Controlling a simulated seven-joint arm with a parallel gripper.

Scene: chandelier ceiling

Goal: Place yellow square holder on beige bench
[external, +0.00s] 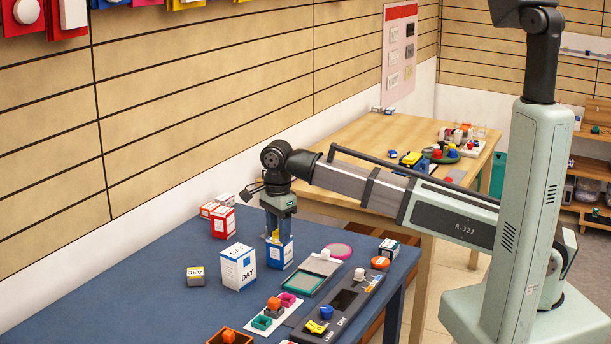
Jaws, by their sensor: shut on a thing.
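My gripper (277,236) points down over the blue table, shut on a small yellow piece (276,237), likely the yellow square holder, of which only a little shows between the fingers. The piece is at the top of a blue-and-white box (280,253); I cannot tell whether it is inside or behind the box's rim. The beige bench (350,136) is the light wooden table at the back, beyond my forearm.
A white-and-blue DAY box (238,267) stands close left of the gripper, with red-and-white boxes (222,222) behind. A grey tray (318,272) and a dark control panel (343,302) lie to the right. The bench's left part is mostly clear; several colourful items (440,153) occupy its right part.

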